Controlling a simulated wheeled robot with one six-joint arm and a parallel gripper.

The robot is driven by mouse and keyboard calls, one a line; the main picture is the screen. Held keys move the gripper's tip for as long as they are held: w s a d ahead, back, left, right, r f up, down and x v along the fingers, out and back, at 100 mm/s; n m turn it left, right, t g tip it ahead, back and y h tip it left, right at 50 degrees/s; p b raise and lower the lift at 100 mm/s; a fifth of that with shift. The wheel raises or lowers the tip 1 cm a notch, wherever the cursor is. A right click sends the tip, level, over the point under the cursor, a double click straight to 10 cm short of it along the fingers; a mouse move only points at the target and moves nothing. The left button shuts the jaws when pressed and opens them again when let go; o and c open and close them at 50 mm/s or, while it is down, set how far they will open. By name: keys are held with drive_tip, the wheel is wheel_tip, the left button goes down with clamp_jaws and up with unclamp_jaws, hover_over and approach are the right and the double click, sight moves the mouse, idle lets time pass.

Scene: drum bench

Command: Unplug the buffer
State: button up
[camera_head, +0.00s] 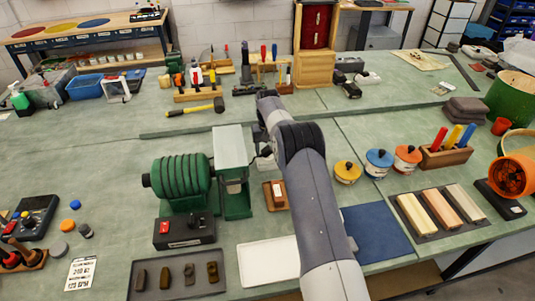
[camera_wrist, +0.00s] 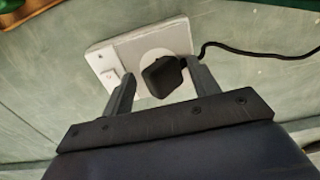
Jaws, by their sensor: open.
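A black plug (camera_wrist: 163,76) sits at the round outlet of a white socket plate (camera_wrist: 128,48) in the wrist view. Its black cable (camera_wrist: 240,47) runs off to the right. My gripper (camera_wrist: 160,72) is open, with one finger on each side of the plug. I cannot tell whether either finger touches it. A green ribbed machine (camera_head: 181,176), which looks like the buffer, stands left of my arm in the head view. A black box with a red switch (camera_head: 184,230) is at its front.
A tall pale green-topped stand (camera_head: 231,150) is beside the machine. A small brown block (camera_head: 276,194) lies between it and my arm. Several lidded pots (camera_head: 379,161) stand right of the arm. A white tray (camera_head: 268,263) and a blue mat (camera_head: 377,234) lie in front.

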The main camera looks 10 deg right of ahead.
sight(266, 149)
drive_tip(key=shift+s+a+f, duration=0.1)
drive_tip(key=shift+a+f, duration=0.15)
drive_tip(key=shift+a, duration=0.15)
idle(0.5)
drive_tip(key=shift+d, duration=0.1)
drive_tip(key=c, duration=1.2)
drive_tip(key=shift+r, duration=0.15)
drive_tip(key=shift+r+p, duration=0.3)
drive_tip(key=shift+r, duration=0.05)
drive_tip(key=shift+r+p, duration=1.65)
drive_tip(key=shift+r, duration=1.05)
